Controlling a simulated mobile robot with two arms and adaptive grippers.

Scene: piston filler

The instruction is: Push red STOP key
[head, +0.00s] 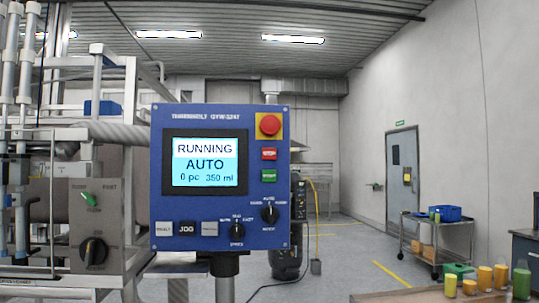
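A blue control panel (160,240) stands upright on a post in the middle of the head view. The screen (205,164) reads RUNNING, AUTO, 0 pc, 350 ml. Neither of my grippers is in view, and nothing covers the red key.
A black selector knob (270,213) and another knob (237,230) are low on the panel, beside a row of keys including JOG (186,228). Machine framework fills the left. A table (400,296) with several bottles is at lower right, a cart (440,236) behind it.

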